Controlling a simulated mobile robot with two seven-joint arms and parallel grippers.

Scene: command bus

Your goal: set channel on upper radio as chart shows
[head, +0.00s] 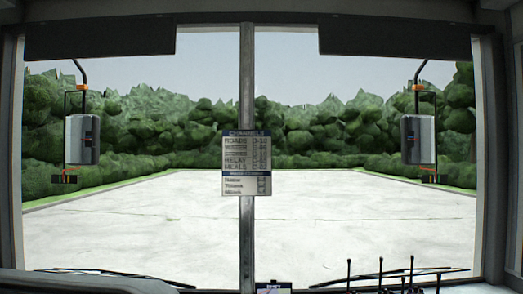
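A channel chart (246,163) hangs on the centre post of the windscreen, about the middle of the head view. Its upper part has a dark heading reading CHANNELS above several rows of names and numbers, and a second dark band heads a few rows below. The numbers are too small and blurred to read surely. No radio can be made out. Neither of my grippers is in view.
A small labelled item (273,288) is cut off at the bottom edge. Several thin black antennas or rods (380,272) stand at the lower right. A dark dashboard edge (60,283) runs along the lower left. Wipers, mirrors, a paved lot and trees lie beyond.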

